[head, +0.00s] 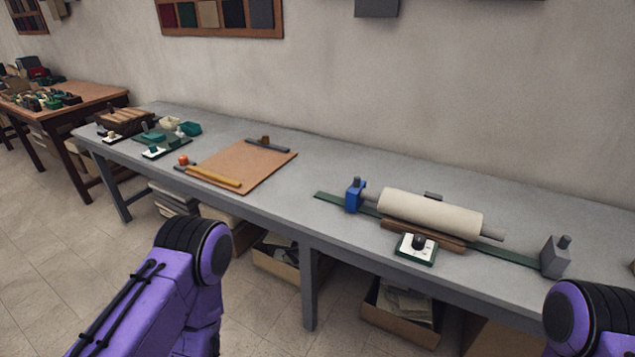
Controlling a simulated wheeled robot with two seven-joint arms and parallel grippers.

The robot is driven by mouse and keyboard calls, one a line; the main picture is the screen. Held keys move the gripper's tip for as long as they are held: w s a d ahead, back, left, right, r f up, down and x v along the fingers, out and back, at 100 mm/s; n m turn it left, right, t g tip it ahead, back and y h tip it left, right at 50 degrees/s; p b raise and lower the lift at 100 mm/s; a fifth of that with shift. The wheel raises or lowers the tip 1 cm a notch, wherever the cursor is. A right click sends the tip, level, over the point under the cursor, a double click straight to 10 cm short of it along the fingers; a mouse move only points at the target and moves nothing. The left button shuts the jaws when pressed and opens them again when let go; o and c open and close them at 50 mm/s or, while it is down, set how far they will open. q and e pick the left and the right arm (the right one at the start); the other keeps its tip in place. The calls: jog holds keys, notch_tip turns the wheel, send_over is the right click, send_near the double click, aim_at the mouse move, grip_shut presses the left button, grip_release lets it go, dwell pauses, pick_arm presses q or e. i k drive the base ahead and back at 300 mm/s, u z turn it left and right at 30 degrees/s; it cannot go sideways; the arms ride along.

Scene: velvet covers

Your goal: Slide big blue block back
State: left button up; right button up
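The big blue block (353,196) stands upright on a dark green rail (330,198) on the grey bench, at the left end of a cream roll (428,212). The roll's left shaft end is close to the block; I cannot tell whether they touch. A grey block (555,256) with a knob stands at the rail's right end. My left arm is at the lower left and my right arm at the lower right, both in front of the bench and away from the block. Neither gripper's fingers show.
A wooden cradle (421,236) lies under the roll, with a white knobbed panel (415,248) in front. A brown board (243,166) with a yellow bar (214,177) lies to the left. Small boxes crowd the bench's far left. The wall runs behind; bare bench lies between board and rail.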

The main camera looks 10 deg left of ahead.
aim_at(352, 202)
jog(key=u, duration=0.85)
jog(key=i, duration=0.65)
jog(key=z, duration=1.2)
